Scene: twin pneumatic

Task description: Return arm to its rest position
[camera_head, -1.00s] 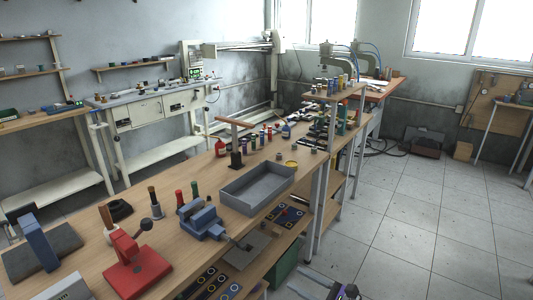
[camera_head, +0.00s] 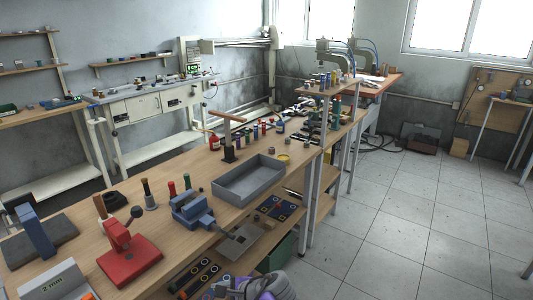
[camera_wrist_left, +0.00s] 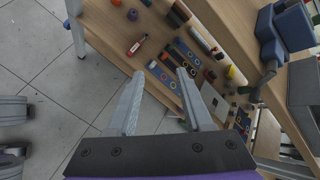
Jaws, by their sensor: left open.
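My left gripper (camera_wrist_left: 162,95) shows in the left wrist view with its two grey fingers spread apart and nothing between them. It hangs beside the front of the workbench, with floor tiles below on the left and the bench's lower shelf beyond the fingertips. In the head view, purple and grey parts of my own arm (camera_head: 248,288) show at the bottom edge, in front of the bench. No fingertips can be made out there. My right gripper is not seen.
The wooden workbench (camera_head: 112,188) carries a grey tray (camera_head: 247,178), a blue vise (camera_head: 192,211) and a red press (camera_head: 130,262). The vise also shows in the wrist view (camera_wrist_left: 284,28). The lower shelf (camera_head: 218,264) holds small parts. Open tiled floor (camera_head: 410,220) lies to the right.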

